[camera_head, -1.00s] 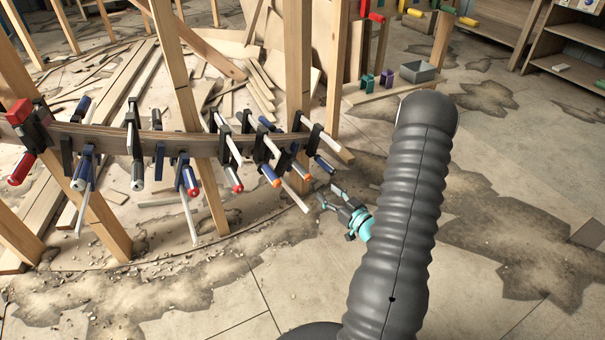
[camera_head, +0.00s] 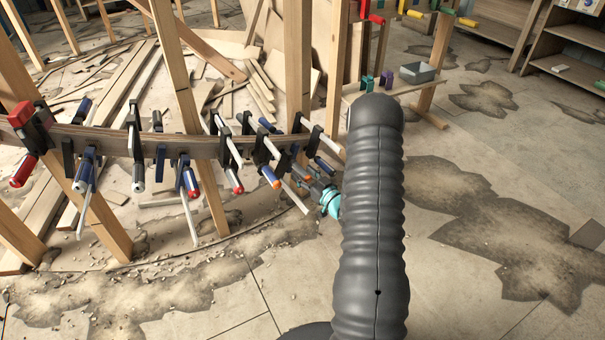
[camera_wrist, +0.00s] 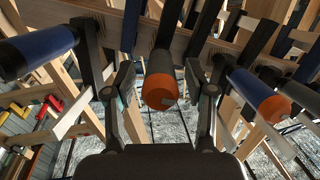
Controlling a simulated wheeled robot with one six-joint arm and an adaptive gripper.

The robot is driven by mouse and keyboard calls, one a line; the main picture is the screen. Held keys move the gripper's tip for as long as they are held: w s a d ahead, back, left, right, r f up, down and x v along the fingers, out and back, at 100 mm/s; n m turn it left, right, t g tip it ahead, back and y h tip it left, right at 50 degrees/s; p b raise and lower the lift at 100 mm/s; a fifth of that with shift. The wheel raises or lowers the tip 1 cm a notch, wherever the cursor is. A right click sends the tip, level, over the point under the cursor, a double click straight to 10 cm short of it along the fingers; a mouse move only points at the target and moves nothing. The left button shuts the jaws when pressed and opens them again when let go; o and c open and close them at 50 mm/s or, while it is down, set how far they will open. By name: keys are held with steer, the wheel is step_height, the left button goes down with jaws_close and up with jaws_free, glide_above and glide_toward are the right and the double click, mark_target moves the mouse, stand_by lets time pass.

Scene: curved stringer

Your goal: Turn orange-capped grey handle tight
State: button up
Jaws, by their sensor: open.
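In the wrist view, the dark grey handle (camera_wrist: 164,64) with its orange cap (camera_wrist: 160,92) sits between the two fingers of my gripper (camera_wrist: 160,80). The fingers are open, with a visible gap on each side of the handle. A blue handle with an orange cap (camera_wrist: 262,97) is to the right, and another blue handle (camera_wrist: 35,50) is to the left. In the head view, my gripper (camera_head: 308,178) is below the curved wooden stringer (camera_head: 105,138), at its right end. The grey handle is mostly hidden there by the gripper.
Several clamps line the stringer, including a blue handle with an orange cap (camera_head: 270,177) and a red-capped one (camera_head: 236,186) close by. Wooden posts (camera_head: 298,60) stand behind. A low bench (camera_head: 410,85) holds a grey bin (camera_head: 417,73). The floor at right is open.

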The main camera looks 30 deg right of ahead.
steer(key=shift+w+a, duration=0.1)
steer(key=shift+w, duration=0.3)
jaws_close()
